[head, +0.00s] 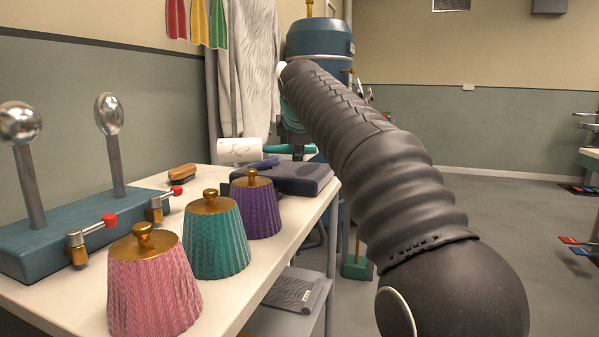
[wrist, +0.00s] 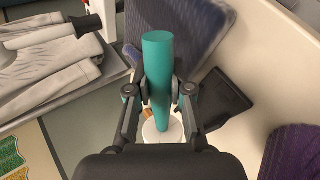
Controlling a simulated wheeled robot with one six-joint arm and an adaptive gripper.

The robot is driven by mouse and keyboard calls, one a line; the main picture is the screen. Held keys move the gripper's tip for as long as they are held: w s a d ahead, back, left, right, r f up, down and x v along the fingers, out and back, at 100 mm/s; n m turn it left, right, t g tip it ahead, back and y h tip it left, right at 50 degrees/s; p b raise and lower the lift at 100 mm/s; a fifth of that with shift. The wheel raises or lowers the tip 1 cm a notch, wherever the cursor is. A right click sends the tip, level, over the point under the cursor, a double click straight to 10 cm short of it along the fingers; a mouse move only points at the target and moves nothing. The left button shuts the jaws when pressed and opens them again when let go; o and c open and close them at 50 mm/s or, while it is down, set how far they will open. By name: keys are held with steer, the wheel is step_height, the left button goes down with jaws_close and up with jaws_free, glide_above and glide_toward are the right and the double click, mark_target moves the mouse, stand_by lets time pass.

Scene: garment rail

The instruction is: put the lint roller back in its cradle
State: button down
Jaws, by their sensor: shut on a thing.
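The lint roller has a white roll (head: 240,150) and a teal handle (head: 283,149). My gripper (head: 297,140) is shut on the handle and holds the roller level above the table, the roll pointing left in the head view. In the wrist view the teal handle (wrist: 158,75) is between my fingers (wrist: 159,92) and part of the white roll (wrist: 162,130) shows beyond them. A dark, flat, tray-like piece (wrist: 225,98) lies on the table beside the blue pad; I cannot tell for certain whether it is the cradle.
The blue pad (head: 295,180) lies near the table's right edge. Pink (head: 150,290), teal (head: 216,245) and purple (head: 254,212) ribbed covers stand in front. A brush (head: 181,171) lies behind them. A blue stand (head: 75,228) with metal posts is at left. A pale garment hangs behind (head: 252,70).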

mark_target(297, 178)
steer(key=shift+f+b, duration=0.8)
steer(key=shift+f, duration=1.7)
steer(key=shift+s+f+b, duration=0.1)
steer(key=shift+f+b, duration=0.2)
steer(key=c, duration=1.1)
jaws_free()
steer(key=shift+f, duration=0.1)
steer(key=shift+o, duration=0.2)
steer(key=shift+r, duration=0.35)
steer(key=p+v, duration=0.1)
steer(key=v, duration=1.1)
steer(key=shift+r, duration=0.45)
